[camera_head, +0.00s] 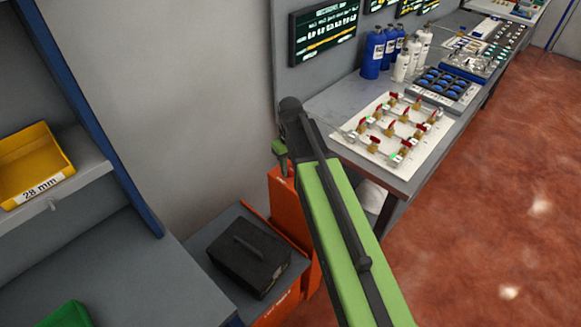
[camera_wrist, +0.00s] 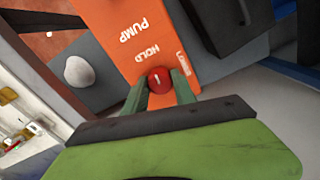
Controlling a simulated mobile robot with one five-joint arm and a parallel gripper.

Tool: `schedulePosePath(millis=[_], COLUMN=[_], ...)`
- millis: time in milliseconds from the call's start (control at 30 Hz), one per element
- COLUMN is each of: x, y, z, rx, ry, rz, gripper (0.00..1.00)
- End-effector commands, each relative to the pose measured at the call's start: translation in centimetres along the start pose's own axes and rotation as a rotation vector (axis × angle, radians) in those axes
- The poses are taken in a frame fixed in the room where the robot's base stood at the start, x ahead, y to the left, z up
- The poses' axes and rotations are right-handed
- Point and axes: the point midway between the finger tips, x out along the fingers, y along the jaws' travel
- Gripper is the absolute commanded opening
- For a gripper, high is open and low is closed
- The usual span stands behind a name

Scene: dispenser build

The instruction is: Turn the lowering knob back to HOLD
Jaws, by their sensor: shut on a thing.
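The red lowering knob (camera_wrist: 160,80), with a short white mark on its face, sits on the orange panel (camera_wrist: 118,38) in the wrist view. The panel carries the words PUMP, HOLD and a smaller one that looks like LOWER, all upside down in this view. The mark is small; it points roughly up the picture, between HOLD and the smaller word. My gripper (camera_wrist: 159,84) has its two green fingers on either side of the knob, shut on it. In the head view my gripper (camera_head: 281,160) is at the top of the orange unit (camera_head: 284,205); my arm hides the knob there.
A black case with a handle (camera_head: 249,257) stands on a grey surface left of the orange unit. The workbench (camera_head: 330,104) with a white valve board (camera_head: 357,122) and bottles is to the right. A yellow bin (camera_head: 35,165) is on the left shelf. The red floor is open.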

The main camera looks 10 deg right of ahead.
Motion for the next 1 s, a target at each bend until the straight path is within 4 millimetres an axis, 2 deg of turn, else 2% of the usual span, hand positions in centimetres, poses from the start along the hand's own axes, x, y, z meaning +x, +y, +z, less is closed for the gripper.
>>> schedulePosePath(millis=[300, 833, 867, 1000], x=[-0.02, -0.02, -0.02, -0.01], y=[0.02, 0.04, 0.04, 0.04], z=[-0.09, -0.08, -0.08, -0.06], rx=[-0.111, -0.132, -0.132, -0.131], ry=[0.001, 0.001, 0.001, 0.0], rz=[0.001, 0.001, 0.001, 0.001], gripper=[0.0, 0.0, 0.36, 0.54])
